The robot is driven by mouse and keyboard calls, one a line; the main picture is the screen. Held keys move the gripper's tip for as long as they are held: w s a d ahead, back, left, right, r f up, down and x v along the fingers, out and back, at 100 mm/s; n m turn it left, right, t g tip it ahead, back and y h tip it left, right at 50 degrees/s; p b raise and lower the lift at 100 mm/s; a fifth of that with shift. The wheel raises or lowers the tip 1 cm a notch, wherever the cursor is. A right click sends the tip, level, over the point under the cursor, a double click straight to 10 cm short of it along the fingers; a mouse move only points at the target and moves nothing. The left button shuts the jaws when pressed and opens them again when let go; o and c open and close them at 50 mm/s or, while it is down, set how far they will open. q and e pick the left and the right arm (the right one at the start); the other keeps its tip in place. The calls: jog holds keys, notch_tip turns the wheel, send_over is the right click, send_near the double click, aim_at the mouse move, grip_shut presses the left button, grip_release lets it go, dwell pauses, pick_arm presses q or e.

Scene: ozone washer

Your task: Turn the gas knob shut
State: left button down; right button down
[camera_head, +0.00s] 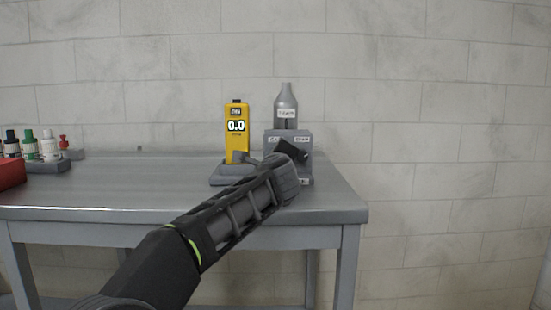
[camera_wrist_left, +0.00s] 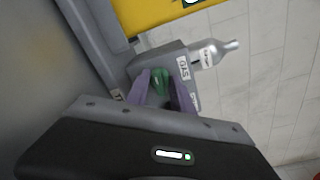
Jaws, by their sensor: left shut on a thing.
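The green gas knob (camera_wrist_left: 160,82) sits on the front of a grey box (camera_wrist_left: 148,60) with white labels in the left wrist view. My left gripper (camera_wrist_left: 160,97) has its two purple fingers on either side of the knob and is shut on it. In the head view my left gripper (camera_head: 292,154) reaches in front of the grey box (camera_head: 305,138) at the table's right part. The arm hides the knob there. My right gripper is in neither view.
A grey gas bottle (camera_head: 287,108) stands upright on the box. A yellow meter reading 0.0 (camera_head: 236,135) stands left of it on a grey base. Several small bottles (camera_head: 30,147) and a red box (camera_head: 10,173) are at the table's left. The table middle (camera_head: 130,180) is clear.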

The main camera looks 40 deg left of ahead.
pick_arm(q)
jog(key=c, duration=1.1)
grip_release()
jog(key=v, duration=0.7)
jog(key=shift+s+d, duration=0.2)
jog(key=shift+s, duration=0.15)
